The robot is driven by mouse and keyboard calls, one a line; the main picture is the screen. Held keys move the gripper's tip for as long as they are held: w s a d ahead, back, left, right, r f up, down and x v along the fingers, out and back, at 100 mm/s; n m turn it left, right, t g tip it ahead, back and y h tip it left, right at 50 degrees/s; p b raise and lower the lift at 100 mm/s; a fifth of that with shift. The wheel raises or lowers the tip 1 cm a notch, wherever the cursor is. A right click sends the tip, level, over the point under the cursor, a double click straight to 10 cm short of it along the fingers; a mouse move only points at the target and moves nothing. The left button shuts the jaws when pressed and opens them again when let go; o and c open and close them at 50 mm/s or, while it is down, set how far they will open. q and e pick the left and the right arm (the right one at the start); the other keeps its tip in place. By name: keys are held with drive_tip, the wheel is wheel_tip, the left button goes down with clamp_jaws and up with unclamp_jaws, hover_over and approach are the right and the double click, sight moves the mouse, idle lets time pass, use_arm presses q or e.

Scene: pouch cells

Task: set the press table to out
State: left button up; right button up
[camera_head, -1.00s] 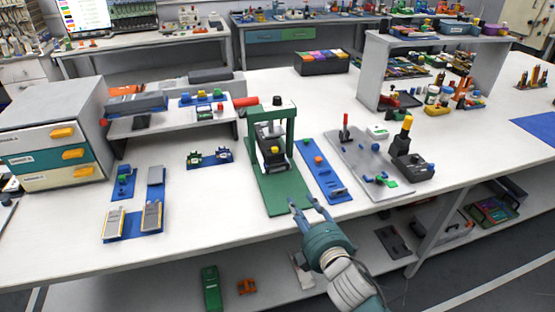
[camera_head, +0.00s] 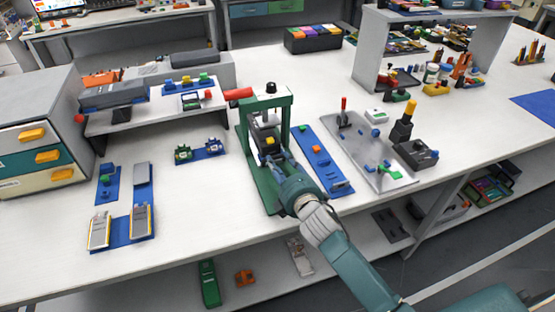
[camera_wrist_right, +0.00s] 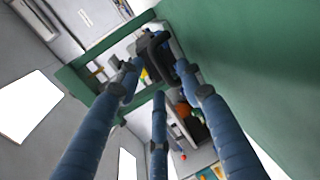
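The press stands mid-bench, with a green frame (camera_head: 285,108) on a green base plate (camera_head: 260,188). Its dark grey press table (camera_head: 262,135), with a yellow part, sits within the frame. My right gripper (camera_head: 277,161) is at the front of the press, over the base plate and just in front of the press table. In the right wrist view, my right gripper (camera_wrist_right: 158,76) has its three blue fingers spread around a dark looped handle (camera_wrist_right: 155,50); contact cannot be told. The fingers partly hide the press table. My left gripper is not in view.
A blue strip (camera_head: 318,158) with small parts lies right of the press. A grey plate (camera_head: 365,150) with a red-topped lever and a black device with an orange top (camera_head: 405,128) are further right. A red cylinder (camera_head: 238,94) lies behind left.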

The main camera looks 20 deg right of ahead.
drive_tip(key=shift+x, duration=1.1)
clamp_jaws()
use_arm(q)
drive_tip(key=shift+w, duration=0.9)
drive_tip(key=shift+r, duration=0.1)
